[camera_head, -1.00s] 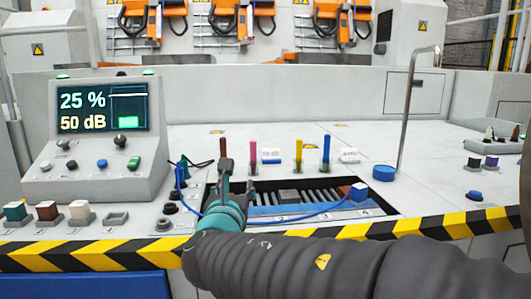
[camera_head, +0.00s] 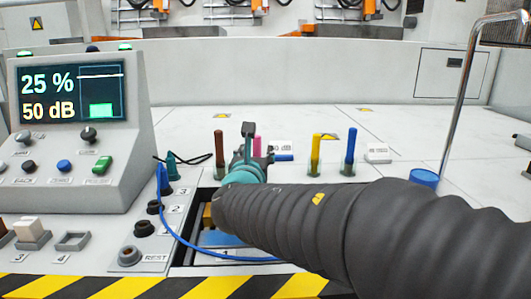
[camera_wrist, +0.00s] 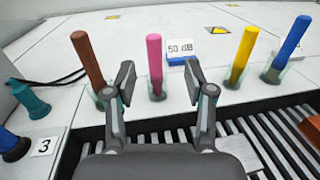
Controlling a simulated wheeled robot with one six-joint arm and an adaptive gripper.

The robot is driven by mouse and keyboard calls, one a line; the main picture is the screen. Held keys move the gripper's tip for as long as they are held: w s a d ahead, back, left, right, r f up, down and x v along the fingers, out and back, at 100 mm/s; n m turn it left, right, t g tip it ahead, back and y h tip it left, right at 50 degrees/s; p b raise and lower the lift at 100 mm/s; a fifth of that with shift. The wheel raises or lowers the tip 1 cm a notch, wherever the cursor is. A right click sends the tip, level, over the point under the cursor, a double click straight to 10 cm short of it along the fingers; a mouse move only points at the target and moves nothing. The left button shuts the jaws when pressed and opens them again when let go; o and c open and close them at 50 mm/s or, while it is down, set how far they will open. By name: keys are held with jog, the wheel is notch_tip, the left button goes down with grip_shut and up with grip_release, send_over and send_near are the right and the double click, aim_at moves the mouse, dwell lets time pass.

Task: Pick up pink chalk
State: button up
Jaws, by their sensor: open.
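The pink chalk (camera_wrist: 155,65) stands upright in a small clear holder on the white deck. In the wrist view it shows between the two fingers of my gripper (camera_wrist: 158,85) but farther away, beyond the fingertips. My gripper is open and empty. In the head view the pink chalk (camera_head: 258,146) shows just right of my gripper (camera_head: 250,143), its lower part hidden behind the gripper.
Brown chalk (camera_wrist: 87,58) stands close to the left finger. Yellow chalk (camera_wrist: 242,55) and blue chalk (camera_wrist: 288,50) stand to the right. A "50 dB" block (camera_wrist: 182,52) lies behind. A slatted recess (camera_wrist: 250,135) is below; a blue cable (camera_head: 180,235) curves at left.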

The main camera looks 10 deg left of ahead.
aim_at(256, 141)
jog(key=w, duration=0.4)
jog(key=shift+a, duration=0.2)
jog(key=shift+w+a+f+p, duration=0.1)
jog(key=shift+w+a+p, duration=0.15)
jog(key=shift+w, duration=0.6)
jog(key=shift+w+a+p, duration=0.15)
jog(key=shift+w+a, duration=0.05)
jog(key=shift+w, duration=0.7)
jog(key=shift+w+a+f+p, duration=0.1)
jog(key=shift+w+a+p, duration=0.15)
jog(key=shift+w, duration=0.6)
grip_shut()
